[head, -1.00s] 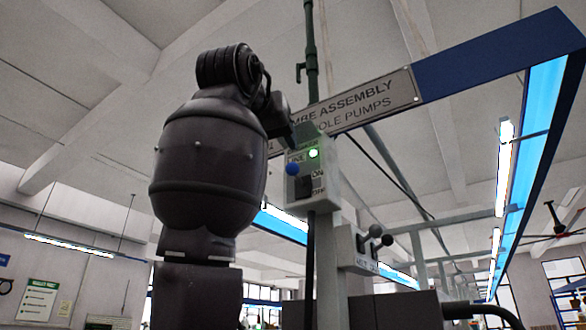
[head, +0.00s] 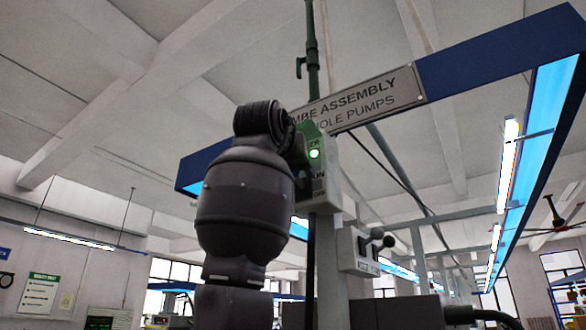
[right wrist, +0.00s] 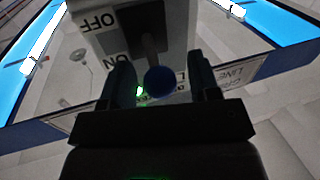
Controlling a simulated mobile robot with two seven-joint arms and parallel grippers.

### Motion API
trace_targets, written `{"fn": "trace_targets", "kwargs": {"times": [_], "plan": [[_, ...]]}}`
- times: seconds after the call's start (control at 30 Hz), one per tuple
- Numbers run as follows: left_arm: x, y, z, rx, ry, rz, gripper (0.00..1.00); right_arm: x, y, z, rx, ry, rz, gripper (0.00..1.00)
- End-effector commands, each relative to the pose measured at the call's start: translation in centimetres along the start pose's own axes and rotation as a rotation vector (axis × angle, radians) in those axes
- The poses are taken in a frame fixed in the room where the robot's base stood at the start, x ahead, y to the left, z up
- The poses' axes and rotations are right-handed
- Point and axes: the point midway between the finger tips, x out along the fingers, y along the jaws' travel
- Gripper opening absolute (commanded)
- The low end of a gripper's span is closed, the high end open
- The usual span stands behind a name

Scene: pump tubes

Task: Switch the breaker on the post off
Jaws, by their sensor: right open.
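The breaker box (head: 330,180) is on the grey post, with a lit green lamp (head: 314,153) on its front. In the head view my arm hides its lever. In the right wrist view the box (right wrist: 176,14) appears upside down. Its dark lever with a blue knob (right wrist: 160,81) leans toward the ON label, away from OFF. My right gripper (right wrist: 160,70) is open, one finger on each side of the knob, with gaps showing; contact is not visible. In the head view the right gripper (head: 299,150) is partly hidden beside the box. My left gripper is not in view.
A smaller box with black-knobbed levers (head: 358,250) is lower on the post (head: 330,275). An overhead sign (head: 365,101) hangs behind the breaker. A green pipe (head: 312,60) rises above it. Open air lies left of my arm.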

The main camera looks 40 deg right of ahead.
Motion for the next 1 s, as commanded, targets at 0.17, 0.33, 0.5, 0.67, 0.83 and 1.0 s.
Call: {"fn": "trace_targets", "kwargs": {"times": [0.17,0.33,0.5,0.67,0.83,1.0], "plan": [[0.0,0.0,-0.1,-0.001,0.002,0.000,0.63,0.0,0.0,0.0,0.000,0.000,0.000,0.56],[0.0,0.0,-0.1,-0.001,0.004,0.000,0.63,0.0,0.0,0.0,0.000,-0.001,0.000,0.38],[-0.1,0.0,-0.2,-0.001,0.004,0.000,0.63,0.0,0.0,0.0,0.000,-0.001,0.000,0.12],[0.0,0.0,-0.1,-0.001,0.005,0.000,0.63,0.0,0.0,0.1,-0.001,0.003,0.000,0.08],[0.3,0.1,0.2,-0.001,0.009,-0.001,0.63,-0.1,-0.1,0.4,-0.011,0.037,0.002,0.08],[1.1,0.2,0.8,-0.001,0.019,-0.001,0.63,-0.3,-0.1,1.0,-0.032,0.122,0.009,0.08]]}}
